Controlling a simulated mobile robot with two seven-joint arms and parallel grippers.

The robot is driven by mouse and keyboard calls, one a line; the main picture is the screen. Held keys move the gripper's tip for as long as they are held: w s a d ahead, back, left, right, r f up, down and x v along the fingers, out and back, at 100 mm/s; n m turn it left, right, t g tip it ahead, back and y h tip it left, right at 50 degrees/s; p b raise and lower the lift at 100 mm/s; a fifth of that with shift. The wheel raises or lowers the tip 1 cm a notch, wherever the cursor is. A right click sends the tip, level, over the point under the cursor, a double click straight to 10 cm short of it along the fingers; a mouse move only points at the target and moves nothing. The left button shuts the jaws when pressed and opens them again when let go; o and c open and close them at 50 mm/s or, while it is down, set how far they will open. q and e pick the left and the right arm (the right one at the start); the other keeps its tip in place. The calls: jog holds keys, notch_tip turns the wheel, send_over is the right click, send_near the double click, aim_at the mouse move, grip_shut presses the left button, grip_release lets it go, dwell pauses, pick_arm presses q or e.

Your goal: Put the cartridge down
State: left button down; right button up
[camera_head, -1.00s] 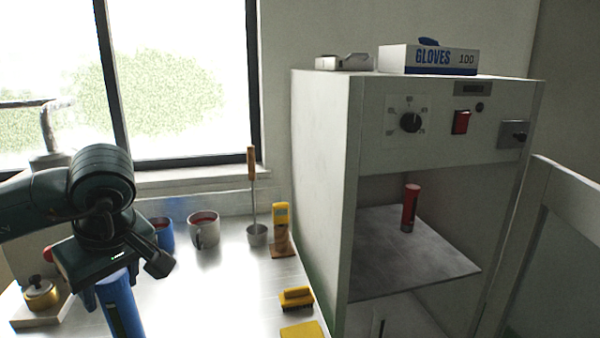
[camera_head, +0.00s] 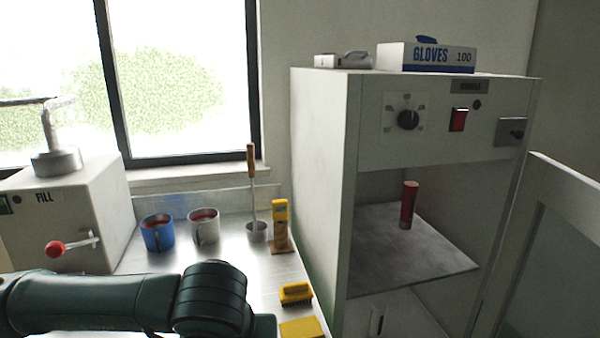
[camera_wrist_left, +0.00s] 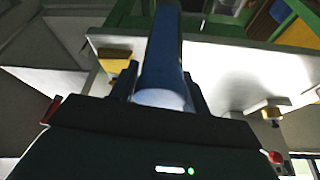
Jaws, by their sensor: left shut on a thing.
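A blue cartridge (camera_wrist_left: 163,55) shows in the left wrist view, with a pale round end towards the camera. My left gripper (camera_wrist_left: 158,84) is shut on it, one finger on each side. In the head view only my left arm shows, low across the picture; its gripper and the blue cartridge are out of sight. A red cartridge (camera_head: 408,206) stands upright on the grey shelf (camera_head: 400,262) inside the open white cabinet (camera_head: 322,170). My right gripper is not in view.
The steel bench (camera_head: 226,268) holds a blue mug (camera_head: 158,235), a grey mug (camera_head: 204,229), a yellow-topped tool (camera_head: 280,215), a yellow brush (camera_head: 296,292) and a yellow block (camera_head: 301,328). A filling machine (camera_head: 75,220) stands left. The cabinet door (camera_head: 565,240) is open at right.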

pick_arm(q)
jog(key=s+d+f+m+h, duration=0.2)
jog(key=s+d+f+m, duration=0.2)
jog(key=m, duration=0.1)
jog(key=w+a+f+n+y, duration=0.1)
jog(key=w+a+n, duration=0.1)
jog(key=a, duration=0.5)
jog(key=w+a+n+y, duration=0.1)
jog(key=w+a+n, duration=0.1)
jog(key=a, duration=0.5)
jog(key=r+p, duration=0.2)
jog(key=a+r+p, duration=0.1)
jog(key=r+p, duration=0.1)
jog(key=shift+r+p, duration=0.2)
jog(key=shift+p, duration=0.1)
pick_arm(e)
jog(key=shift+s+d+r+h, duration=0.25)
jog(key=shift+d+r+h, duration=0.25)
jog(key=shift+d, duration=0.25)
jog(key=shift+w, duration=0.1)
